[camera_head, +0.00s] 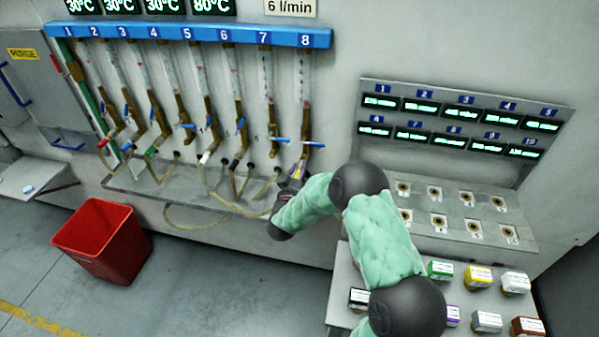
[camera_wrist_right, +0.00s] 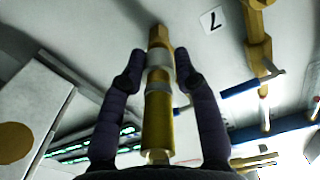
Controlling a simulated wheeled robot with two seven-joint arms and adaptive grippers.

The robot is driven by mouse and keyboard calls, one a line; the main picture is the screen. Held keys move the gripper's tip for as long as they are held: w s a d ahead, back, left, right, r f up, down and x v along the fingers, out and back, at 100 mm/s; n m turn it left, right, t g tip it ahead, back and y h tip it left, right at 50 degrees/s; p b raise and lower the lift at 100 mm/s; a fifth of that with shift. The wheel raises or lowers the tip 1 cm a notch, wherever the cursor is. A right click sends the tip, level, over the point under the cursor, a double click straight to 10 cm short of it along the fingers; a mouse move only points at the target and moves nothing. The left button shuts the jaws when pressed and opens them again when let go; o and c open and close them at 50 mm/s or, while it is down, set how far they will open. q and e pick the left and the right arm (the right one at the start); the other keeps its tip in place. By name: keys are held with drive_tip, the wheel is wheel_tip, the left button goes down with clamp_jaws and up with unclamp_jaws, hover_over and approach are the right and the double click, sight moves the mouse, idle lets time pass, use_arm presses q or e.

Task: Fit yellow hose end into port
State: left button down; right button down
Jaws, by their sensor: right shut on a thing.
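My right gripper (camera_head: 290,187) is at the lower wall below flow tubes 7 and 8, mostly hidden by its wrist in the head view. In the right wrist view its two dark fingers (camera_wrist_right: 158,75) are shut on the yellow hose end (camera_wrist_right: 157,125), a yellow cylinder with a pale collar and a brass tip. The tip points at the pale wall, left of a label reading 7 (camera_wrist_right: 211,20). I cannot tell whether the tip touches the wall or sits in a port. My left gripper is not in view.
Flow tubes with coloured valve handles hang under a blue numbered rail (camera_head: 190,33). Pale hoses (camera_head: 195,222) loop over the ledge below. A red bin (camera_head: 103,240) stands on the floor at left. A socket panel (camera_head: 455,205) and several small labelled boxes (camera_head: 480,276) are at right.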

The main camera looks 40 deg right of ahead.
drive_tip(key=shift+w+d, duration=0.45)
drive_tip(key=shift+d, duration=0.1)
drive_tip(key=c, duration=0.8)
unclamp_jaws()
drive_tip(key=shift+c, duration=0.2)
drive_tip(key=v, duration=1.2)
drive_tip(key=shift+w, duration=0.1)
